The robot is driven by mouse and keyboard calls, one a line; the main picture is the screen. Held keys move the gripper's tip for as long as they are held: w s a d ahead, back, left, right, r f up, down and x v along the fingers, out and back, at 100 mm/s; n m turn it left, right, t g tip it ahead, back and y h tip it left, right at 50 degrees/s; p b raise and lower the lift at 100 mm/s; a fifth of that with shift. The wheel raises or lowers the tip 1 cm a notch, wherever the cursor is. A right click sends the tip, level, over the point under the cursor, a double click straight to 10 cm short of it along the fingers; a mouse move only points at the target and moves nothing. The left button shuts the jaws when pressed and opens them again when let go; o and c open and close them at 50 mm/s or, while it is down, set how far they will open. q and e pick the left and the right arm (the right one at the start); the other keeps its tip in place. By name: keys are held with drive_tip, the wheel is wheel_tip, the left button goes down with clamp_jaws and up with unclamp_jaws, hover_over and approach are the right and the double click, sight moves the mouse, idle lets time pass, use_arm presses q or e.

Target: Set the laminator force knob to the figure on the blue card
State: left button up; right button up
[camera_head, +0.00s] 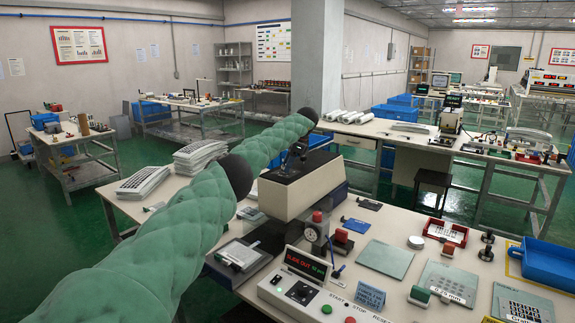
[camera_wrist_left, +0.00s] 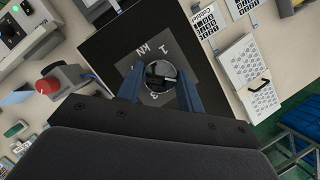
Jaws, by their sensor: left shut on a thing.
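The laminator (camera_head: 301,185) is a beige block with a black top, standing on the workbench. In the left wrist view its dark dial plate (camera_wrist_left: 182,68) carries the marks 1, 3 and kN around the round force knob (camera_wrist_left: 160,76). My left gripper (camera_wrist_left: 161,90) has its blue fingers on both sides of the knob, shut on it; the knob's pointer is not clear. In the head view, my left gripper (camera_head: 299,152) is over the laminator top, where the knob cannot be made out. A blue card (camera_head: 370,294) stands at the bench front; its figure is too small to read.
A control box (camera_head: 305,288) with a red display and buttons sits in front of the laminator, near a red emergency knob (camera_head: 316,230). Film sheets (camera_head: 386,259) and a blue tray (camera_head: 547,263) lie to the right. My green-sleeved arm crosses the left side.

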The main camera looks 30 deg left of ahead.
drive_tip(key=shift+d+f, duration=0.1)
use_arm(q)
drive_tip(key=o, duration=0.8)
drive_tip(key=shift+o, duration=1)
use_arm(e)
drive_tip(key=shift+d, duration=0.15)
drive_tip(key=shift+w, duration=0.15)
use_arm(q)
drive_tip(key=shift+w+d+r, duration=0.15)
drive_tip(key=shift+w+r, duration=0.05)
drive_tip(key=shift+r, duration=0.15)
drive_tip(key=b+v, duration=0.1)
drive_tip(key=v, duration=0.2)
drive_tip(key=shift+w+d+r, duration=0.1)
drive_tip(key=shift+d+r, duration=0.05)
drive_tip(key=shift+r, duration=0.1)
drive_tip(key=shift+p+v, duration=0.95)
drive_tip(key=shift+v, duration=0.2)
drive_tip(key=shift+d+r+p, duration=0.1)
drive_tip(key=shift+r+p, duration=0.4)
drive_tip(key=shift+p, duration=0.2)
use_arm(e)
drive_tip(key=shift+d+f+g+h, duration=0.3)
drive_tip(key=shift+d+f, duration=0.3)
drive_tip(key=shift+f, duration=0.15)
use_arm(q)
drive_tip(key=shift+w, duration=0.1)
